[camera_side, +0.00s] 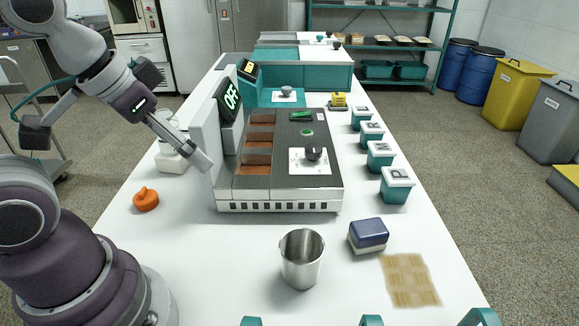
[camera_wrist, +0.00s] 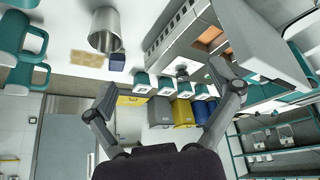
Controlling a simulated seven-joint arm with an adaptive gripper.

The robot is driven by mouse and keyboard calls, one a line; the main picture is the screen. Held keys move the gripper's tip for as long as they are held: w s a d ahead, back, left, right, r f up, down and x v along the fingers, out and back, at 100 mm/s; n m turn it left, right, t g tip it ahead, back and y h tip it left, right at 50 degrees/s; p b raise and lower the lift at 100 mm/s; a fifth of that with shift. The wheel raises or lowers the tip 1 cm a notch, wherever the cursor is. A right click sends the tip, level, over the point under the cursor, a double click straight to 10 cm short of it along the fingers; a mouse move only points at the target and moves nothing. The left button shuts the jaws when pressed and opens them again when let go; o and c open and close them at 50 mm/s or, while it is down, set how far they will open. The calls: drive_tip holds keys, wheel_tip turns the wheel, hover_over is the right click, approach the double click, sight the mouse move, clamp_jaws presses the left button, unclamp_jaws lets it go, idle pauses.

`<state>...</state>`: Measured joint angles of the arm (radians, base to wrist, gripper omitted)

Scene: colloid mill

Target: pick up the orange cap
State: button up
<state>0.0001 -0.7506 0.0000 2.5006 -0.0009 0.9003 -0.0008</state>
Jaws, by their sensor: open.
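The orange cap (camera_side: 146,199) lies on the white table at the left in the side view, between my arm's base and the machine. It has a round body with a raised grip on top. It does not show in the wrist view. My gripper (camera_side: 205,163) is up beside the machine's left wall, above and to the right of the cap and well apart from it. In the wrist view my gripper (camera_wrist: 165,100) has its two fingers spread wide, with nothing between them.
The machine (camera_side: 280,160) with an OFF display stands right of the cap. A steel beaker (camera_side: 302,262), a blue-topped block (camera_side: 368,236) and a woven mat (camera_side: 409,280) lie in front. Several teal lidded tubs (camera_side: 396,190) line the right edge. Table around the cap is clear.

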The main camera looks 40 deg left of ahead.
drive_tip(key=shift+c, duration=0.5)
idle(0.3)
wheel_tip(320, 180, up, 5)
drive_tip(key=n+g, duration=0.6)
drive_tip(key=n, duration=0.4)
hover_over(142, 190)
wheel_tip(142, 190, down, 25)
drive_tip(key=shift+f, duration=0.2)
drive_tip(key=c, duration=1.1)
